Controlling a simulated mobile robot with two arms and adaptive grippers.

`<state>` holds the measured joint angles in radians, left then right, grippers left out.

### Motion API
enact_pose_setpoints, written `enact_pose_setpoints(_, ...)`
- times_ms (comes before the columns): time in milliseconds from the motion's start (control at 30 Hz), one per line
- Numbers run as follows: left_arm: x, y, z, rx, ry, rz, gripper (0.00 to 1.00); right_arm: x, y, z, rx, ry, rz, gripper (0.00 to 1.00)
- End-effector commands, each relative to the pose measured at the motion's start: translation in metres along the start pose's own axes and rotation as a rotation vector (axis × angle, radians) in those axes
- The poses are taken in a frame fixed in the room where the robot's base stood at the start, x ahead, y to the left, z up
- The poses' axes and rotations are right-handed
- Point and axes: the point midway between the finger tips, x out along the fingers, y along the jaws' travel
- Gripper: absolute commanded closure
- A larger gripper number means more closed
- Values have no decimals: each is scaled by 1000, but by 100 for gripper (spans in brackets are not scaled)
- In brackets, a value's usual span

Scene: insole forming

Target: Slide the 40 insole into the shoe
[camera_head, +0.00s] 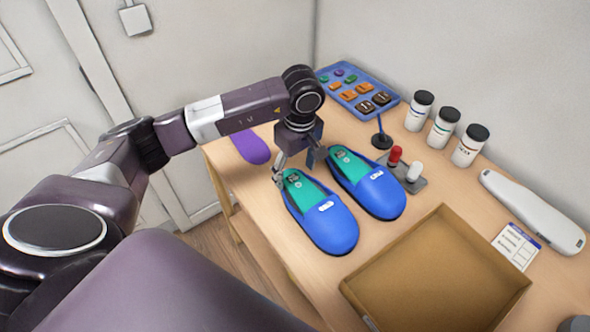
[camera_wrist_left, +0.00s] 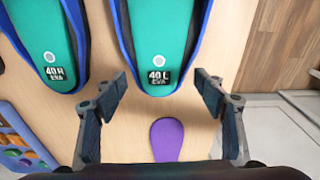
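Two blue shoes lie side by side on the table, the near-left one (camera_head: 328,226) and the one to its right (camera_head: 378,193). Each has a green insole lying in its opening. The insole in the near-left shoe (camera_head: 303,192) is marked "40 L EVA" in the left wrist view (camera_wrist_left: 160,35). The other insole (camera_head: 351,164) reads "40 R EVA" there (camera_wrist_left: 58,45). My left gripper (camera_head: 294,170) is over the heel end of the 40 L insole. My right gripper is not in view.
A purple insole (camera_head: 250,147) lies at the table's left edge. An open brown box (camera_head: 440,245) stands at the front right. A blue tray (camera_head: 343,103), white jars (camera_head: 442,128), a red-knobbed device (camera_head: 394,157) and a white handheld tool (camera_head: 532,211) stand behind.

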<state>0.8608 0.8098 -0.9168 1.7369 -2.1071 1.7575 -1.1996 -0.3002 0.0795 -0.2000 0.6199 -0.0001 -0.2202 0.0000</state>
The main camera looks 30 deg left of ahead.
Motion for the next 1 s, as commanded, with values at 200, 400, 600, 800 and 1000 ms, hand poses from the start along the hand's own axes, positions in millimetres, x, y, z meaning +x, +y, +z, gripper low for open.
enact_pose_setpoints(200,-1,0,0,0,0,0,36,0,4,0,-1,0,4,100)
enact_pose_setpoints(400,-24,1,-1,-1,1,5,36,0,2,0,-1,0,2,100)
enact_pose_setpoints(600,-68,1,-1,0,3,6,36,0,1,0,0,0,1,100)
enact_pose_setpoints(800,-103,1,0,0,1,4,36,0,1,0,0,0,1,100)
enact_pose_setpoints(1000,-119,0,0,0,0,1,36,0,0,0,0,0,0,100)
